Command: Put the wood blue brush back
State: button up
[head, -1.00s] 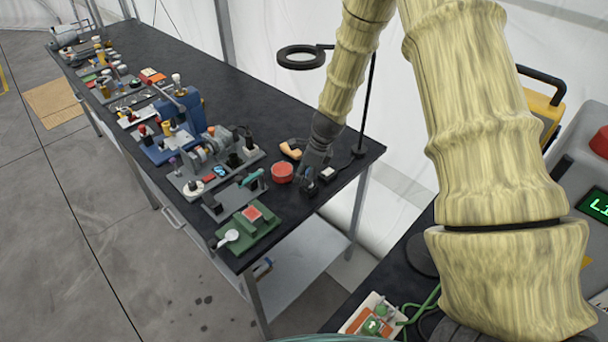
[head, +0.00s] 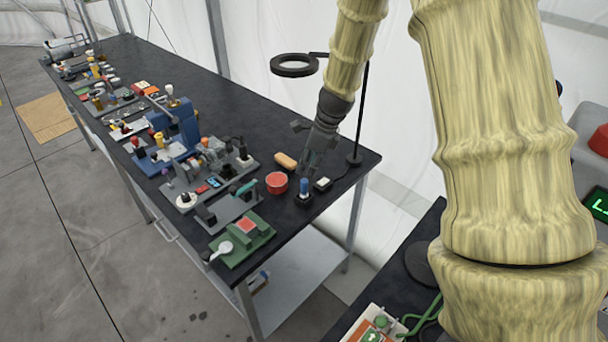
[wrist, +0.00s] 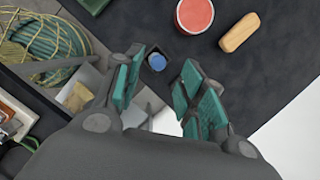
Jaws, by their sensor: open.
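A short blue upright piece (head: 304,186), which looks like the brush, stands in a small black square holder (head: 304,200) near the bench's right end. Its bristles and any wood part are not visible. In the wrist view the blue top (wrist: 157,62) shows inside the dark holder, between my fingertips in the picture. My gripper (head: 311,166) is above and slightly behind it, pointing down. In the wrist view its teal-padded fingers (wrist: 162,62) are spread, with nothing held. A tan wood-coloured oblong (head: 286,160) lies on the bench just left of my gripper.
A red round tub (head: 277,182) stands left of the holder. A small dark block with a pale top (head: 323,183) is to its right. A ring-lamp stand (head: 355,160) rises behind my gripper. Fixtures and a green base (head: 242,240) crowd the bench's front edge.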

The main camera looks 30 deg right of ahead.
jog(key=shift+v, duration=1.35)
dwell(0.4)
jog(key=shift+a+f, duration=0.1)
jog(key=shift+a, duration=0.05)
